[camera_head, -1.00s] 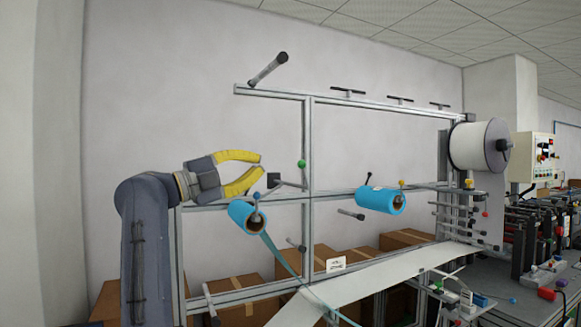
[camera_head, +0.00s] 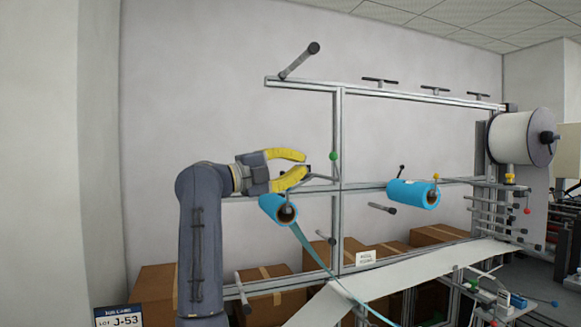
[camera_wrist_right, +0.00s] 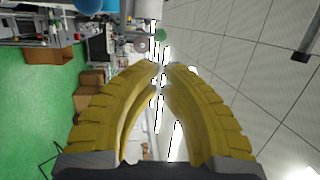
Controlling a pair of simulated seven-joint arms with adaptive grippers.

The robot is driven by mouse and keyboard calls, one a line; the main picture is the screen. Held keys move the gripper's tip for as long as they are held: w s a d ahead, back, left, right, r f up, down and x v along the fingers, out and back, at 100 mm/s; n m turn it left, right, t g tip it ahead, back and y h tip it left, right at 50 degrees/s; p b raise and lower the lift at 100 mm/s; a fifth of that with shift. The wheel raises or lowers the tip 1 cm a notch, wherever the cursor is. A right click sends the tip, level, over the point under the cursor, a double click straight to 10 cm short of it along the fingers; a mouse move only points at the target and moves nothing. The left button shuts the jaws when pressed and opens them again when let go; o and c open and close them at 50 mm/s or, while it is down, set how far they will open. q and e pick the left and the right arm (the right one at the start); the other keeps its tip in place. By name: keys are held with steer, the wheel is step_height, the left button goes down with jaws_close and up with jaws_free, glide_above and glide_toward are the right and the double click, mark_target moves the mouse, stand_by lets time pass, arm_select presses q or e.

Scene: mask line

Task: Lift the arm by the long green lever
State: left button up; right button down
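The green ball knob (camera_head: 333,156) of the lever stands in front of the frame's upright, with a thin grey rod below it near the crossbar. My right gripper (camera_head: 306,164), with curved yellow fingers, points right toward the knob and is a short way left of it. In the right wrist view the green knob (camera_wrist_right: 160,34) is just beyond the two fingertips (camera_wrist_right: 165,66). How the rod joins the frame is hard to make out. My left gripper is not in view.
A blue roll (camera_head: 279,209) with a hanging strip is just below my right gripper. Another blue roll (camera_head: 413,193) and a white spool (camera_head: 522,137) are to the right. A grey bar (camera_head: 300,61) juts up from the top rail. Cardboard boxes (camera_head: 273,287) stand below.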

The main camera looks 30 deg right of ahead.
steer(key=d+r, duration=0.1)
steer(key=d, duration=0.8)
steer(key=shift+s+d+r, duration=0.15)
steer(key=shift+d+r, duration=0.05)
steer(key=shift+r, duration=0.05)
